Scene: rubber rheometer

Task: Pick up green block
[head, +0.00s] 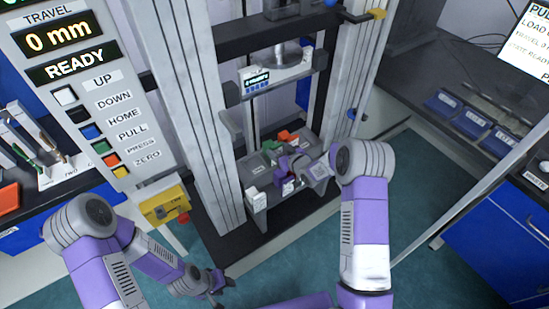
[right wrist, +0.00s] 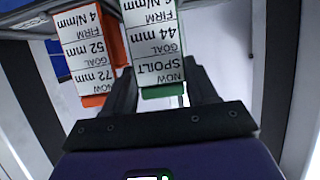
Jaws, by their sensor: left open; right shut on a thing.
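The green block (right wrist: 163,92) sits between the two fingers of my right gripper (right wrist: 162,88) in the right wrist view, and the gripper is shut on it. Its white label appears upside down and reads SPOILT, 44 mm and FIRM. In the head view the green block (head: 270,146) shows on the machine's grey shelf, partly hidden by my right gripper (head: 284,160). My left gripper (head: 215,284) is open and empty, low over the floor and away from the machine.
An orange block (right wrist: 93,100) with a white label stands beside the green one, close to a finger. The machine's uprights (head: 202,120) flank the shelf (head: 262,178). A yellow box (head: 164,206) with a red button is at left. Blue bins (head: 443,103) line the right bench.

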